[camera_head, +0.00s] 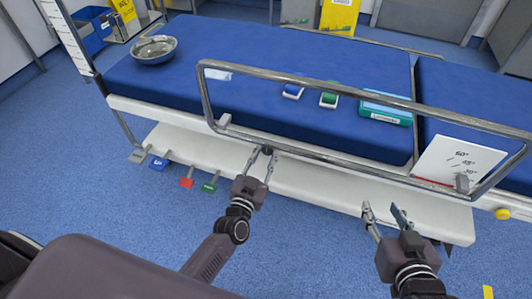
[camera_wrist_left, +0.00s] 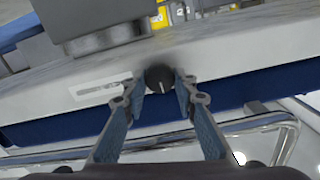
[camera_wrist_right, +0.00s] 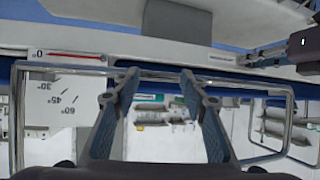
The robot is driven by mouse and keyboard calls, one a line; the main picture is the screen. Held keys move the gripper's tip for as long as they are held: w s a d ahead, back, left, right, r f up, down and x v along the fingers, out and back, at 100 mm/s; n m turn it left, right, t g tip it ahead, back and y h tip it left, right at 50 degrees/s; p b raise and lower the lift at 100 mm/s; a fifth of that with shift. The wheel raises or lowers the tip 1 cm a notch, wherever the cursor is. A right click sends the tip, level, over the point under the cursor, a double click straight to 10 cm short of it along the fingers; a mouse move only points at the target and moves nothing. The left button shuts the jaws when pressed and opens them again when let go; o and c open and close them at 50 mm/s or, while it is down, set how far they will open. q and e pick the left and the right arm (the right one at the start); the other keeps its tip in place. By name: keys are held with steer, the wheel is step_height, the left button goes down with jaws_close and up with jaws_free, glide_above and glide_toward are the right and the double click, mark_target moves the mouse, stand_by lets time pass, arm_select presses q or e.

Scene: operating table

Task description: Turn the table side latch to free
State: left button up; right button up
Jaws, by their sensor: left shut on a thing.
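The side latch is a small dark round knob (camera_head: 267,149) on the white side edge of the operating table (camera_head: 330,168). In the left wrist view the knob (camera_wrist_left: 160,77) sits between my left fingertips and shows a short pale mark on its face, pointing roughly down in that picture. My left gripper (camera_head: 263,156) is shut on the knob, one finger at each side. A pale label plate (camera_wrist_left: 98,88) is beside it, partly covered by a finger. My right gripper (camera_head: 384,211) is open and empty, apart from the table's side at the right.
A metal side rail (camera_head: 300,82) stands along the table edge above the knob. Coloured pedals (camera_head: 187,183) stick out at the lower left. A metal bowl (camera_head: 154,49) and small boxes (camera_head: 385,113) lie on the blue mattress.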

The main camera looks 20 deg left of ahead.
arm_select(q)
steer(key=n+p, duration=0.1)
steer(key=n, duration=0.4)
steer(key=shift+a, duration=0.1)
steer(key=n, duration=0.2)
steer(key=shift+n, duration=0.4)
steer(key=n, duration=0.2)
steer(key=shift+n, duration=0.4)
arm_select(e)
steer(key=s+d+f+g+h, duration=0.1)
steer(key=s+d+f+g, duration=0.25)
steer(key=s+f, duration=0.25)
arm_select(q)
steer(key=n, duration=0.2)
steer(key=shift+a+f+n, duration=0.1)
steer(key=shift+n, duration=1.4)
steer(key=shift+n+b, duration=0.35)
steer(key=shift+n, duration=0.75)
arm_select(e)
steer(key=w+a+r+t, duration=0.2)
steer(key=w+r, duration=0.2)
steer(key=shift+w+a+y, duration=0.15)
steer(key=shift+a+y, duration=0.2)
steer(key=shift+y, duration=0.05)
arm_select(q)
steer(key=o, duration=1.2)
steer(key=shift+c, duration=0.2)
